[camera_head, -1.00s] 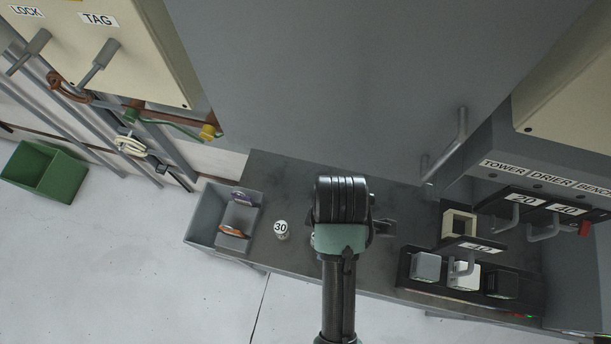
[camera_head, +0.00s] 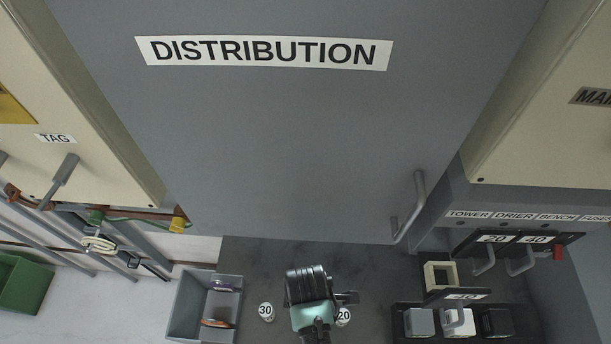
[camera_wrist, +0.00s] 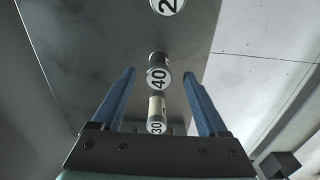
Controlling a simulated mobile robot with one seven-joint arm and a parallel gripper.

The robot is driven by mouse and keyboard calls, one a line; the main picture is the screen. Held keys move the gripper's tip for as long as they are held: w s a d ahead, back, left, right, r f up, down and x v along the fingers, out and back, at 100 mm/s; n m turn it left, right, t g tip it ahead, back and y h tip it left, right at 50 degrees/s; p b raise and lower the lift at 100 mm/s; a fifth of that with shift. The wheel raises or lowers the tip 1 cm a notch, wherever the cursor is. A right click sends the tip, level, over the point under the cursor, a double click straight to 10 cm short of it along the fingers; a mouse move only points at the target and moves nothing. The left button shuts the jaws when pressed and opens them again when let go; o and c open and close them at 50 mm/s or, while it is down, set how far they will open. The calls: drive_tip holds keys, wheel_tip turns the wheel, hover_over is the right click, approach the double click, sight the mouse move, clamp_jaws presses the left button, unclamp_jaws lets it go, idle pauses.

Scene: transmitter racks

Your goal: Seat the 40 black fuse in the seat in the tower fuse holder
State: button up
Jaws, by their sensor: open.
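The 40 black fuse (camera_wrist: 158,78) stands on the dark counter in the wrist view, its white end marked 40. My gripper (camera_wrist: 158,98) is open, with its two blue fingers spread apart and nothing held between them. The 40 fuse appears beyond the 30 fuse and between the fingers' directions. In the head view, my gripper and arm hide the 40 fuse. At the right, below the TOWER label (camera_head: 468,214), a cream open frame (camera_head: 440,275) with a handled plate marked 40 stands on the counter; it appears to be the tower fuse holder. Its seat's inside is hard to see.
A 30 fuse (camera_head: 265,312) and a 20 fuse (camera_head: 343,316) stand on either side of my arm. A grey bin (camera_head: 190,308) is at left. Grey, white and black blocks sit in a black rack (camera_head: 465,335). A door handle (camera_head: 412,208) juts out above the counter.

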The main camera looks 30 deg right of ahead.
drive_tip(key=shift+f, duration=1.3)
drive_tip(key=shift+w, duration=0.1)
clamp_jaws()
